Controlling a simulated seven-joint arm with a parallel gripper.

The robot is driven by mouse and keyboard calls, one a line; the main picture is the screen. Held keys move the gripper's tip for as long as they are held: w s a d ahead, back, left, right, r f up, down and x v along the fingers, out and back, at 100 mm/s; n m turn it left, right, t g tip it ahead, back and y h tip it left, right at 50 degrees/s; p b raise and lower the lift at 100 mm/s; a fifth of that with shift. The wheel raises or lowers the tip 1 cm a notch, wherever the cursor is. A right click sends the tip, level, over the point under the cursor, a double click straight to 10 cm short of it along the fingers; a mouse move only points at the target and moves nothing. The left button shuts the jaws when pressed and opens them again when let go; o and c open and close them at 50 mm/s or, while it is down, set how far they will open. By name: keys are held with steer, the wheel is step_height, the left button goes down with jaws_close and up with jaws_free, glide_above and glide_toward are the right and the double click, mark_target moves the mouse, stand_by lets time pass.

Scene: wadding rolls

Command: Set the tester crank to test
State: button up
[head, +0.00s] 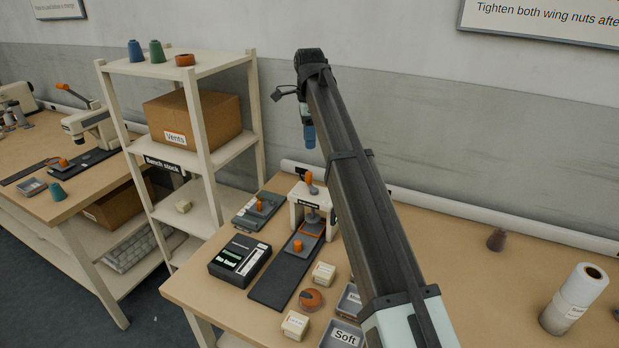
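A small white-framed bench device (297,212) with an orange-tipped lever (310,182) on top stands near the back of the right bench. A dark strip with an orange knob (298,246) runs forward from it. To its left lies a flat grey device with an orange knob (262,205). I cannot tell which of these is the tester crank, and no "test" mark is readable. My gripper (309,136) hangs at the far end of my raised arm, above and behind the white-framed device, apart from it. Its fingers are too small to read.
A black box with a display (240,260) sits at the bench's left. Small cream blocks (323,273), an orange-brown round piece (311,299) and grey trays (341,335) are in front. A shelf rack (196,130) stands left. A white roll (575,300) stands right; mid-right bench is mostly clear.

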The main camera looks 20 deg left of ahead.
mark_target(310, 174)
step_height(310, 174, down, 14)
steer(key=n, duration=2.1)
steer(key=shift+c, duration=0.4)
jaws_close()
